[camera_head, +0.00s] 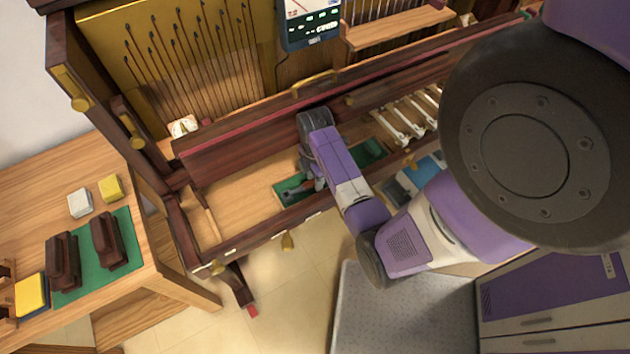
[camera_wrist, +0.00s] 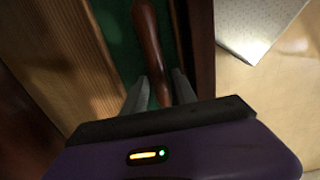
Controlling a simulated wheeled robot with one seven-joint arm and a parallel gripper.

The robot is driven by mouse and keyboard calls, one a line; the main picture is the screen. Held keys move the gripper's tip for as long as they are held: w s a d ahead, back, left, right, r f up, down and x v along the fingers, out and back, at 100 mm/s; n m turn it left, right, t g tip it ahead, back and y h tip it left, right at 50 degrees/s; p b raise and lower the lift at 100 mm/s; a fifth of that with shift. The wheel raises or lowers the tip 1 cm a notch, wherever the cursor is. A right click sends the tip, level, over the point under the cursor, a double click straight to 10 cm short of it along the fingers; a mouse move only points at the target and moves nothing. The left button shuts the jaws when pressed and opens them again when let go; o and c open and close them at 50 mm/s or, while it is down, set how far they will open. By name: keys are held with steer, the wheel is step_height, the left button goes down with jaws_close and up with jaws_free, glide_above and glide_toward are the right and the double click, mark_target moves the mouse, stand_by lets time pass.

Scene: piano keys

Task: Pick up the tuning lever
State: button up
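The tuning lever (camera_wrist: 150,40) shows in the wrist view as a smooth dark red-brown handle on a green surface (camera_wrist: 117,38). My gripper (camera_wrist: 161,80) has one grey finger on each side of the handle. The fingers stand apart, with narrow gaps to the handle, so it does not look clamped. In the head view my gripper (camera_head: 311,182) points down at a green-lined recess (camera_head: 284,196) in the piano's key bed. My arm and gripper hide most of the lever there; its far end is out of the wrist view.
The recess has a dark wooden wall (camera_wrist: 200,50) close beside the right finger. White keys (camera_head: 405,125) lie to the right in the piano. A side table (camera_head: 40,170) at left holds dark blocks on a green mat (camera_head: 128,232). The bare key bed (camera_head: 240,190) is clear.

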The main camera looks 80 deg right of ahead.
jaws_close()
